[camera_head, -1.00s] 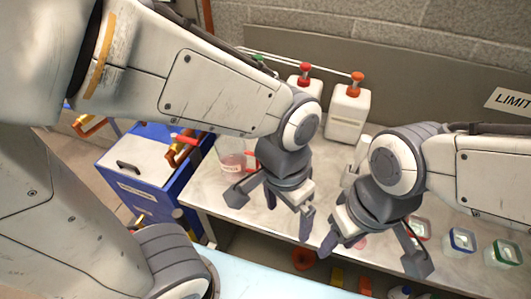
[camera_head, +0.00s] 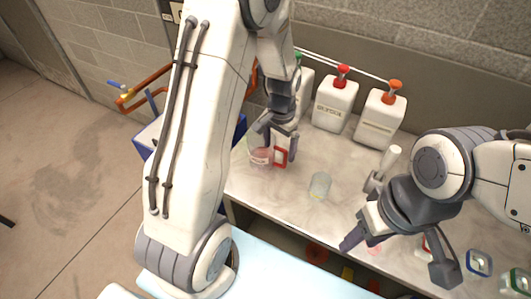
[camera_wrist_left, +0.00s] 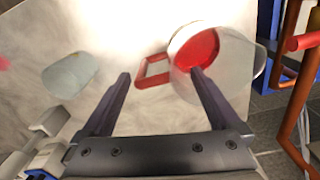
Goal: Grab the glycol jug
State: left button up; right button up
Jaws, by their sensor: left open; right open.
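A clear jug with pink-red liquid and a red handle (camera_head: 259,153), which I take as the glycol jug, stands on the counter. In the left wrist view the jug (camera_wrist_left: 228,58) is seen from above, with its red handle (camera_wrist_left: 152,71) between the finger lines. My left gripper (camera_head: 279,146) is open at the jug's handle side and hides part of it. One finger overlaps the jug in the wrist view; I cannot tell whether they touch. My right gripper (camera_head: 396,256) is open and empty over the counter's right part.
White pump bottles with red (camera_head: 335,104) and orange (camera_head: 381,116) tops stand behind, with a green-topped one partly hidden. A clear beaker (camera_head: 320,186) stands right of the jug. Lidded containers (camera_head: 479,263) sit at the right.

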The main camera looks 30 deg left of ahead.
pick_arm(q)
jog(key=f, duration=0.2)
jog(key=f+p, duration=0.1)
jog(key=f, duration=0.2)
jog(key=shift+s+d+f, duration=0.15)
jog(key=shift+d, duration=0.05)
grip_shut()
